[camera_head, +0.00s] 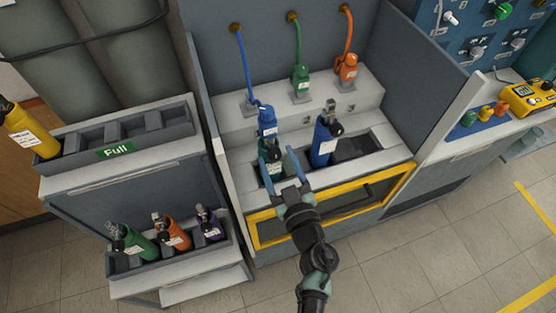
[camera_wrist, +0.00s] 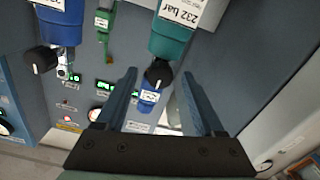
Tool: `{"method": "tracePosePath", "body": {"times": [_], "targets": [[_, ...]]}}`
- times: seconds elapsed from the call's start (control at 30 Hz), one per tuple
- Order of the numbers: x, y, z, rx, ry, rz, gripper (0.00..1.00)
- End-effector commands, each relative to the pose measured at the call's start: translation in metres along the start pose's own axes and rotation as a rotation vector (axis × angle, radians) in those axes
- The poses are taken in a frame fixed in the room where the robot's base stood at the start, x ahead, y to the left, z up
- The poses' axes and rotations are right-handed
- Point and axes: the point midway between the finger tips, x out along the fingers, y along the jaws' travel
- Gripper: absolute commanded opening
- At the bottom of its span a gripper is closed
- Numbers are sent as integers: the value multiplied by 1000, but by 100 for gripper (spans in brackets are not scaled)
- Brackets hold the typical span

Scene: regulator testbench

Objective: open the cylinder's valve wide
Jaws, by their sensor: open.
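The teal cylinder (camera_head: 270,171) stands in a slot of the bench, partly hidden by my gripper. A blue regulator (camera_head: 267,121) shows just behind and above it. In the wrist view the teal cylinder (camera_wrist: 172,38) appears inverted, with a "232 bar" label. Its black valve knob (camera_wrist: 158,72) lies in the gap between my fingertips, with space on both sides; I cannot tell how deep it sits. The blue regulator (camera_wrist: 148,98) shows beyond the knob. My gripper (camera_head: 278,153) is open and empty; its fingertips also show in the wrist view (camera_wrist: 159,74).
A blue cylinder (camera_head: 322,143) stands close on the right; its black knob (camera_wrist: 42,60) is left in the wrist view. Green (camera_head: 300,77) and orange (camera_head: 346,68) regulators stand behind. Side panels flank the bench. A rack (camera_head: 190,258) with several cylinders is at left.

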Motion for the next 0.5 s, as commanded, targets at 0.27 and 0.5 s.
{"method": "tracePosePath", "body": {"times": [0.27,0.5], "targets": [[0,0,0,0,0,0,59],[0,0,0,0,0,0,16]]}}
